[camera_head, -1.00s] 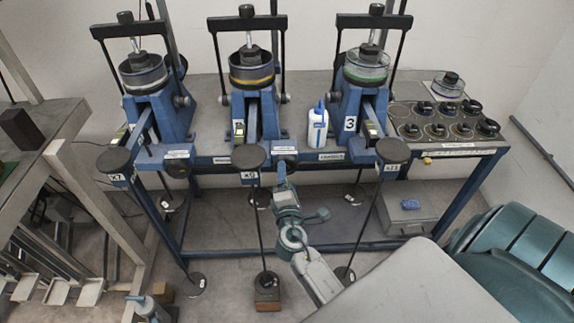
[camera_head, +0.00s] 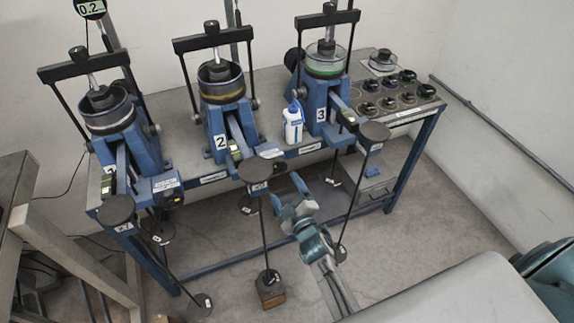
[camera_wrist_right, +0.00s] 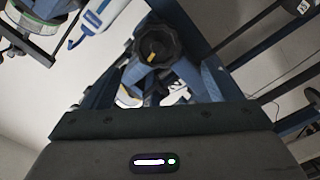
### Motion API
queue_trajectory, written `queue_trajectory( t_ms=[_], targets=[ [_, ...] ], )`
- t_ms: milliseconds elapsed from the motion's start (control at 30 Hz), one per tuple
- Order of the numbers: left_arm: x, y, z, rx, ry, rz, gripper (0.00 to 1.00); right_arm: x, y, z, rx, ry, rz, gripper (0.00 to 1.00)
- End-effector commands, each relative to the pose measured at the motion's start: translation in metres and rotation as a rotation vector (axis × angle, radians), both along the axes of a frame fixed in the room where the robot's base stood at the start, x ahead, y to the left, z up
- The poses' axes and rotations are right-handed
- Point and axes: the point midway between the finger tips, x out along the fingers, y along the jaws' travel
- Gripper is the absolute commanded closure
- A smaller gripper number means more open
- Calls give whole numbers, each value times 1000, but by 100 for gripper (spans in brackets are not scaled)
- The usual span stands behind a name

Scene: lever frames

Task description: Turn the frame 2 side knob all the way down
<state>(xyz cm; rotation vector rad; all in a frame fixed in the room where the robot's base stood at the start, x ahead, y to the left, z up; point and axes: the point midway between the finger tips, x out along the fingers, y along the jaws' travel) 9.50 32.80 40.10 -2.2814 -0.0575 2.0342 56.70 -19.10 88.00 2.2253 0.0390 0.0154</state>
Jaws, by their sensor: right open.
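Frame 2 (camera_head: 229,105) is the middle blue lever frame, with a "2" label and a yellow-banded cup. A dark round knob (camera_head: 280,166) sits on the bench's front side, right of frame 2's lever disc (camera_head: 258,166). In the right wrist view a black lobed knob (camera_wrist_right: 157,45) with a yellow mark is near the top centre, ahead of my gripper. My right gripper (camera_head: 288,193) is open and empty, below and in front of the knob, apart from it as far as I can tell. My left gripper is not in view.
Frame 1 (camera_head: 125,145) stands left and frame 3 (camera_head: 322,93) right. A white bottle (camera_head: 293,125) stands between frames 2 and 3. Thin hanger rods drop on both sides of my right gripper. A grey box (camera_head: 370,180) is under the bench. Open floor lies at right.

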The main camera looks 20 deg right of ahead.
Motion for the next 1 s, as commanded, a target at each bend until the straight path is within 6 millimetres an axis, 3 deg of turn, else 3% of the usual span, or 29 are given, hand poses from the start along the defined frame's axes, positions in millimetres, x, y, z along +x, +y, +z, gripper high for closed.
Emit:
queue_trajectory(
  t_ms=[300, 767, 1000],
  targets=[
    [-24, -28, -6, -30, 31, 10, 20, 31, 1, 1, 3, -5, 1, 18],
    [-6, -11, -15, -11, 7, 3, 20, 100, 4, 0, 2, -4, 1, 18],
    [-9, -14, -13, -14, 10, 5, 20, 96, 4, -1, 3, -1, 1, 65]
  ],
)
